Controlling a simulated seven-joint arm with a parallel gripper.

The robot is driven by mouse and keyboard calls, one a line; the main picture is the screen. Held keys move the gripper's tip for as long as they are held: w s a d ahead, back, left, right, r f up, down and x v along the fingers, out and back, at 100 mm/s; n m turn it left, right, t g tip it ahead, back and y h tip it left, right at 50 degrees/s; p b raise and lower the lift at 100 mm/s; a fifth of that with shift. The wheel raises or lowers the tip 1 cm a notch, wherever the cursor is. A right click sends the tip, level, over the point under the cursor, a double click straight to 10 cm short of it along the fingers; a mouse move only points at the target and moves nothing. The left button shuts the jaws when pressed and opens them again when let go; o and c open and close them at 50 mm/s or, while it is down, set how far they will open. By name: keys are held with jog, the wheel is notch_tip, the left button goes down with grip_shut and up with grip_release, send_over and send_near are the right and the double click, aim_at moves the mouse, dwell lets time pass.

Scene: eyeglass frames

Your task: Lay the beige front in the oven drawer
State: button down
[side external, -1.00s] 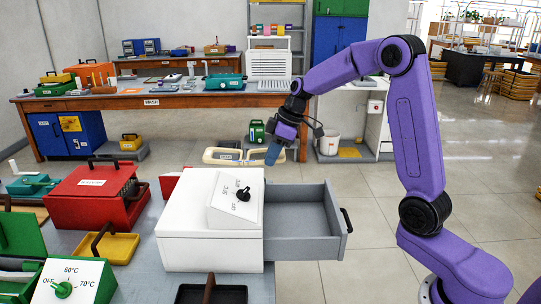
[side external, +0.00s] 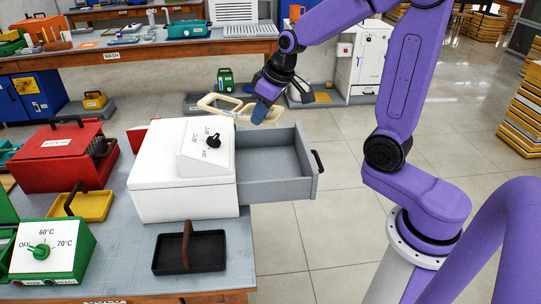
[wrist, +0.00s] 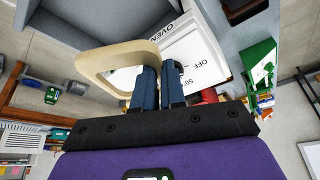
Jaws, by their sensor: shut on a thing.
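The beige front (side external: 222,104) is an eyeglass frame piece with two open rims. My gripper (side external: 262,112) is shut on it and holds it in the air. In the side external view they appear just behind the oven drawer's far edge; the exact height is hard to tell. In the wrist view one beige rim (wrist: 92,68) sticks out left of my gripper (wrist: 160,75); the fingers partly hide the rest. The grey oven drawer (side external: 270,190) is pulled out to the right of the white oven (side external: 180,200) and looks empty. It also shows in the wrist view (wrist: 65,28).
A black tray (side external: 190,253) with a brown handle stands in front of the oven. A red box (side external: 62,155), a yellow tray (side external: 92,206) and a green dial box (side external: 60,245) stand to the left. Floor (side external: 335,225) is clear right of the drawer.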

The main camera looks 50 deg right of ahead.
jog(key=w+d+f+m+h, duration=0.1)
jog(key=w+f+m+h, duration=0.1)
jog(key=f+m, duration=0.4)
jog(key=w+d+f+m+h, duration=0.1)
jog(key=w+f+m+h, duration=0.2)
jog(key=f, duration=1)
jog(key=shift+m, duration=1.5)
jog(key=shift+d+f, duration=0.1)
jog(key=shift+f, duration=3.4)
jog(key=shift+f, duration=0.3)
